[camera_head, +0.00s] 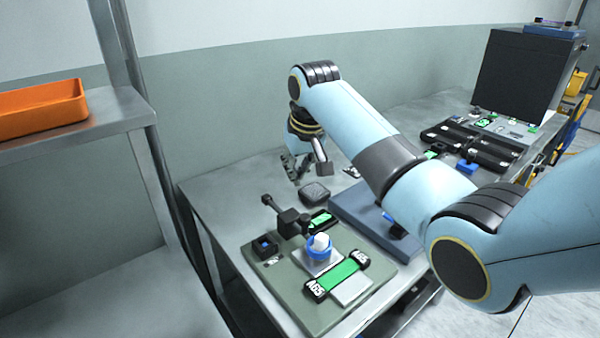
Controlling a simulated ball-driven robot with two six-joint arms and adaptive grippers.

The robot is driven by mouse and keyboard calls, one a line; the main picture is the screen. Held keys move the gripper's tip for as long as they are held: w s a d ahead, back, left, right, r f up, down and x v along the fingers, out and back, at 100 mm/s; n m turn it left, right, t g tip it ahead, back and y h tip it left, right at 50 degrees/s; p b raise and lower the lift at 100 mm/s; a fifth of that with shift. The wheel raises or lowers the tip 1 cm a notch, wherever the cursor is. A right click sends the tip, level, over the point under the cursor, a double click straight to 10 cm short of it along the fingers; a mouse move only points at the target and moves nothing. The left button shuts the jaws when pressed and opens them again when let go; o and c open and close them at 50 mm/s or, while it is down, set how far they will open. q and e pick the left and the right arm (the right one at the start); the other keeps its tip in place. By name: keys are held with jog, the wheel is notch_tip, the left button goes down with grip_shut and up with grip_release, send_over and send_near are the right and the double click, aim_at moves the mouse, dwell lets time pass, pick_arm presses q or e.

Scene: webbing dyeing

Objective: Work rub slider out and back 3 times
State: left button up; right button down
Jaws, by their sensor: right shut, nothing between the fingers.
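The rub tester has a flat grey-green base (290,300) on the table. On it a white block in a blue ring (319,246) sits on a silver plate, beside a green strip (343,274) held between black end pieces with white lettering. A black lever-like part with a knob (285,214) stands at the back of the base. I cannot tell for sure which of these parts is the rub slider. My right gripper (292,170) is above the table behind the tester, shut and empty, apart from the tester parts. My left gripper is out of view.
A dark rounded pad (315,193) lies below my right gripper. A blue-grey slab (365,218) lies right of the tester, partly hidden by my arm. Black trays (492,150) and a big dark box (522,75) stand at the right. An orange bin (42,108) sits on the left shelf.

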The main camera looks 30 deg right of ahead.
jog(key=x, duration=0.6)
jog(key=shift+w+f, duration=0.1)
jog(key=shift+f, duration=0.25)
jog(key=shift+s+f+p, duration=0.15)
jog(key=shift+s+p, duration=0.15)
jog(key=shift+s+a+p, duration=0.1)
jog(key=shift+s+p, duration=0.65)
jog(key=shift+s, duration=0.3)
jog(key=shift+s+a, duration=0.1)
jog(key=shift+s, duration=0.5)
